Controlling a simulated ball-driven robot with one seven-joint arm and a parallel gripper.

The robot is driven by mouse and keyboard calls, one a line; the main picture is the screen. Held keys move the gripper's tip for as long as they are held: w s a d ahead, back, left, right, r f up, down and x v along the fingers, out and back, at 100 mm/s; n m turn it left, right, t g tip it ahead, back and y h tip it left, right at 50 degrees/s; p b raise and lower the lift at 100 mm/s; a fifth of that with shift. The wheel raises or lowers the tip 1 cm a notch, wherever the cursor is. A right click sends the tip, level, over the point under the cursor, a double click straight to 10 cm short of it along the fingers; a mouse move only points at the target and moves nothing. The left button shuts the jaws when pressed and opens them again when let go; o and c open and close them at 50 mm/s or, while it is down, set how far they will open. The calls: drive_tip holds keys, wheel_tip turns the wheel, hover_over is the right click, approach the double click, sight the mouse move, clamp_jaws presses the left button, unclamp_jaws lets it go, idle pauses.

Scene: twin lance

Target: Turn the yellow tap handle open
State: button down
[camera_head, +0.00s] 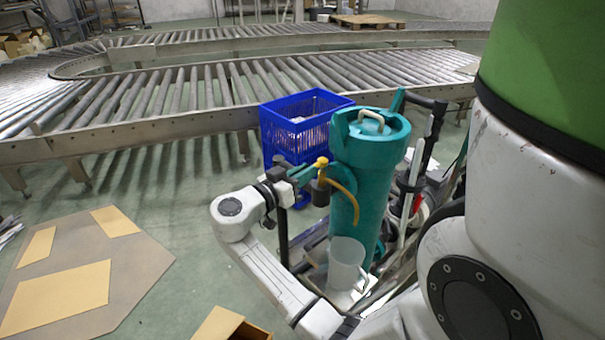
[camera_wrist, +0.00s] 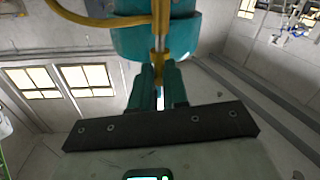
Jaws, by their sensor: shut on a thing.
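The yellow tap handle (camera_head: 321,162) sits on the side of a tall teal water container (camera_head: 372,170) with a lid and a pale carrying handle. A yellow curved spout (camera_head: 348,192) bends down from the tap. My gripper (camera_head: 307,172) reaches the tap from the left, with its teal fingers at the handle. In the wrist view my gripper (camera_wrist: 158,82) is shut on the yellow handle (camera_wrist: 158,58), whose lower end is between the two fingers. The spout (camera_wrist: 95,19) also shows there, at the upper left. The fingers partly hide the handle.
A translucent jug (camera_head: 345,262) stands below the spout. A blue crate (camera_head: 300,128) is behind the container. Roller conveyors (camera_head: 190,95) cross the back. Cardboard sheets (camera_head: 75,270) lie on the floor at left. Poles and clutter crowd the container's right side.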

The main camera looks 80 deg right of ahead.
drive_tip(key=n+t+h, duration=0.1)
drive_tip(key=s+a+n+t+b, duration=0.1)
drive_tip(key=t, duration=0.1)
drive_tip(key=shift+s+f+h, duration=0.1)
drive_tip(key=shift+f+h, duration=0.1)
drive_tip(key=shift+h, duration=0.2)
drive_tip(key=n+t, duration=0.1)
drive_tip(key=s+n+t+b, duration=0.1)
drive_tip(key=n+t+h, duration=0.1)
drive_tip(key=t, duration=0.1)
drive_tip(key=shift+s+a, duration=0.2)
drive_tip(key=shift+s, duration=0.1)
drive_tip(key=n+t+y+p, duration=0.6)
drive_tip(key=n+t+p, duration=0.6)
drive_tip(key=t+p, duration=0.4)
approach(325, 164)
drive_tip(key=shift+t, duration=0.7)
drive_tip(key=x, duration=0.2)
drive_tip(key=f+b+x, duration=0.1)
drive_tip(key=x, duration=0.1)
drive_tip(key=shift+s+d, duration=0.15)
drive_tip(key=shift+d, duration=0.15)
drive_tip(key=c, duration=1.1)
unclamp_jaws()
drive_tip(key=shift+c, duration=0.2)
